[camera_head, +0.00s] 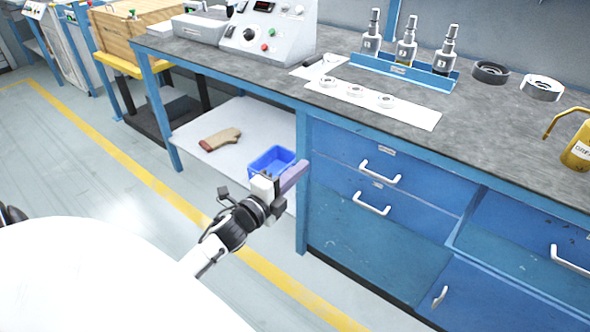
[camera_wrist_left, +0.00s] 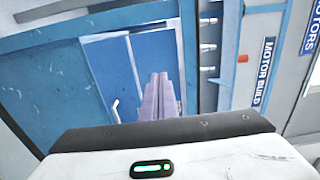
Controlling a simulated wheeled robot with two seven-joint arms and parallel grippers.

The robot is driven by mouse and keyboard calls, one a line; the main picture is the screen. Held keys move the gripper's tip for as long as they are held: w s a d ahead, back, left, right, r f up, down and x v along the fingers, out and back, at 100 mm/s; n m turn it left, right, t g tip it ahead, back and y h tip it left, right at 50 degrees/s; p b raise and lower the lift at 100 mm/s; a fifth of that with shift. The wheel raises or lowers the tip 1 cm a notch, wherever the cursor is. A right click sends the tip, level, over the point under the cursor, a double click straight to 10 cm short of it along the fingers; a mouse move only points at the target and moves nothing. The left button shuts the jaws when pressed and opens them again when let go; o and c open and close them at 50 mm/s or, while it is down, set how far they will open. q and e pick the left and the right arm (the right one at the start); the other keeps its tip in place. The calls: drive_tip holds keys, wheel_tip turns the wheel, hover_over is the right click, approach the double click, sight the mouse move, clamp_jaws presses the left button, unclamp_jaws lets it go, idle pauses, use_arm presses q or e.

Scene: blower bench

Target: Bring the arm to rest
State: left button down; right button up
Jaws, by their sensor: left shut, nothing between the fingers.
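My left arm reaches in from the lower left in the head view. Its gripper (camera_head: 295,176) is shut and empty, in front of the bench's open left bay, with the blue bin behind it. In the left wrist view the two purple-grey fingers (camera_wrist_left: 158,95) lie together with nothing between them. Behind them is a blue door panel (camera_wrist_left: 115,62). My right gripper does not show.
The workbench (camera_head: 480,125) has blue drawers (camera_head: 390,180) on its right. A blue bin (camera_head: 268,160) and a brown glove (camera_head: 220,139) lie on its lower shelf. Bottles stand in a blue tray (camera_head: 437,82) on top. The floor at left (camera_head: 90,165) is clear.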

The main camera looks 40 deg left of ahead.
use_arm(q)
drive_tip(key=s+d+f+n+g+h+p, duration=0.1)
drive_tip(key=s+d+f+n+g+p, duration=0.2)
drive_tip(key=s+d+n, duration=0.2)
drive_tip(key=s+d+f+n+g+h+p, duration=0.1)
drive_tip(key=s+d+f+n+g+p, duration=0.2)
drive_tip(key=s+d, duration=0.7)
drive_tip(key=s+d+f+n+g+h+p, duration=0.1)
drive_tip(key=s+d+f+n+g+p, duration=0.2)
drive_tip(key=s+d+n, duration=0.4)
drive_tip(key=shift+s+d+f+h+p, duration=0.2)
drive_tip(key=shift+s+d+h+p, duration=0.2)
drive_tip(key=shift+s+d, duration=0.5)
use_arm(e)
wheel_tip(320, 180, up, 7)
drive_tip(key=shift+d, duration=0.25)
